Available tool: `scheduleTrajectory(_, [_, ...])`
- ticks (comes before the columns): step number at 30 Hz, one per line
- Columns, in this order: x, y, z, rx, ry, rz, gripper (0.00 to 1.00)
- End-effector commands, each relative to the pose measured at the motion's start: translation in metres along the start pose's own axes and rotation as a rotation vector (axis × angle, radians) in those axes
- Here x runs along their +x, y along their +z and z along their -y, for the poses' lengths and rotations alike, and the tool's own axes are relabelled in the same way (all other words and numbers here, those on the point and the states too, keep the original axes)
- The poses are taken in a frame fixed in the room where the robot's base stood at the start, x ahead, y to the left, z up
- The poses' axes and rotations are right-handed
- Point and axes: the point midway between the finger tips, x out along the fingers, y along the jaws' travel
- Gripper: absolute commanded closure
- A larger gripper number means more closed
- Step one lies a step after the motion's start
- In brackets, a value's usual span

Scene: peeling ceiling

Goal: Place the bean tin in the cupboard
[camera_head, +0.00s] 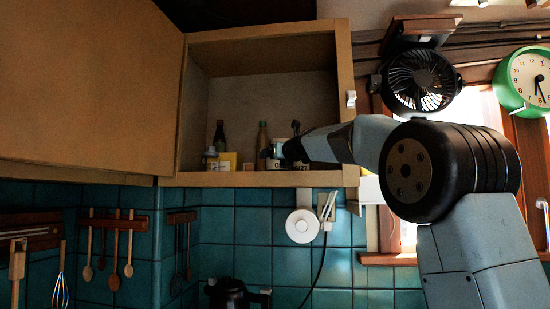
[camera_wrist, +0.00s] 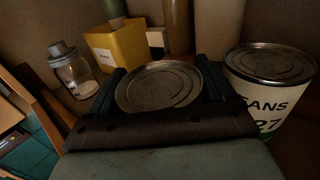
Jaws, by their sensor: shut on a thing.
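A tin (camera_wrist: 158,88) with a bare metal lid sits between the two dark fingers of my gripper (camera_wrist: 163,76) in the wrist view. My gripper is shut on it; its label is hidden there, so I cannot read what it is. In the head view my gripper (camera_head: 294,149) reaches in from the right, inside the open cupboard (camera_head: 259,179), low near its bottom board. A second tin (camera_wrist: 268,92), white with the letters "ANS" and "27", stands just right of the right finger. I cannot tell whether the held tin touches the board.
A glass jar (camera_wrist: 73,72) and a yellow box (camera_wrist: 117,47) stand left of and behind the held tin. Bottles (camera_head: 220,137) stand deeper in the cupboard. The cupboard's right side panel (camera_head: 345,75) is close to my arm. The upper cupboard space is empty.

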Motion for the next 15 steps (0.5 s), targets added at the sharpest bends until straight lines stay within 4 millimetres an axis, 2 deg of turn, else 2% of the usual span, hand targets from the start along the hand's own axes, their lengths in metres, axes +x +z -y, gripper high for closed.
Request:
scheduleTrajectory(9, [-0.0003,-0.0026,-0.0002,-0.001,0.000,0.001,0.62])
scheduleTrajectory(10, [0.0000,-0.0036,-0.0001,0.000,0.000,-0.001,0.17])
scheduleTrajectory(15, [-0.0001,-0.0033,0.0002,-0.001,0.000,-0.001,0.01])
